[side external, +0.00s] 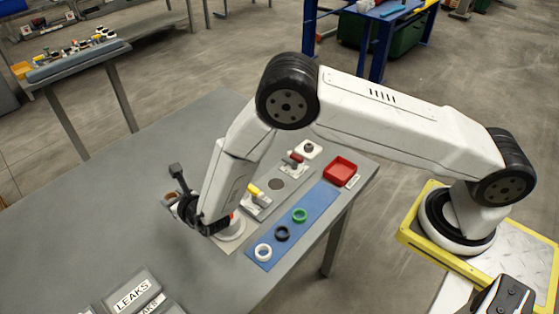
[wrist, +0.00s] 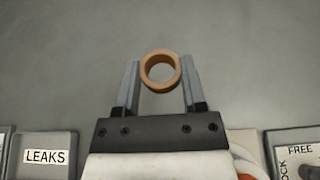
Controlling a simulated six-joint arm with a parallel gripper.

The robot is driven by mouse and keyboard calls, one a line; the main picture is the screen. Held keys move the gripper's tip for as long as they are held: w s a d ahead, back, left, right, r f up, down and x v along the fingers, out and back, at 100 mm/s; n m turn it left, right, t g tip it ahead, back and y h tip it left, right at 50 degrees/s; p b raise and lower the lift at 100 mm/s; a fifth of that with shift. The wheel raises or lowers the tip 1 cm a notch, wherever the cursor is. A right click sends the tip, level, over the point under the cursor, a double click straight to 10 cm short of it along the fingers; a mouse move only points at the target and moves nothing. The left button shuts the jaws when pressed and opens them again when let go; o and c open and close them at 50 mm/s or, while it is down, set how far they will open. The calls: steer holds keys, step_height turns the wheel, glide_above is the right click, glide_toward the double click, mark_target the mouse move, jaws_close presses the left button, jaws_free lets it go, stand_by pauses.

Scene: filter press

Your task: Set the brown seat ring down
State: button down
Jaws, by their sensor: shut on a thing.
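The brown seat ring (wrist: 160,71) shows in the wrist view between the two fingers of my gripper (wrist: 160,82). It is round with an open hole, and its hole faces the wrist camera. My gripper is shut on the ring near the fingertips. In the side external view my gripper (side external: 176,200) is low over the left part of the grey table (side external: 120,212). A small brown part of the ring (side external: 171,197) shows there; most of it is hidden. I cannot tell whether the ring touches the table.
A blue mat (side external: 270,246) holds a white ring (side external: 263,252), a black ring (side external: 282,233) and a green ring (side external: 299,215). A red tray (side external: 340,168) is beyond them. A LEAKS tray (side external: 133,293) is at the front. Valve fixtures stand right of my gripper. The table to the left is clear.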

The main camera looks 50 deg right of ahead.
mark_target(172, 218)
steer(key=shift+w+a+f, duration=0.3)
steer(key=shift+w+f, duration=0.5)
steer(key=shift+f, duration=0.2)
steer(key=shift+w+a+f, duration=0.25)
steer(key=shift+w+f, duration=0.5)
steer(key=shift+f, duration=0.2)
steer(key=shift+f, duration=0.1)
steer(key=shift+w+a+f, duration=0.1)
steer(key=shift+w+f, duration=0.05)
steer(key=shift+f, duration=1.5)
steer(key=shift+f, duration=0.15)
steer(key=shift+c, duration=0.8)
jaws_free()
steer(key=shift+r, duration=0.25)
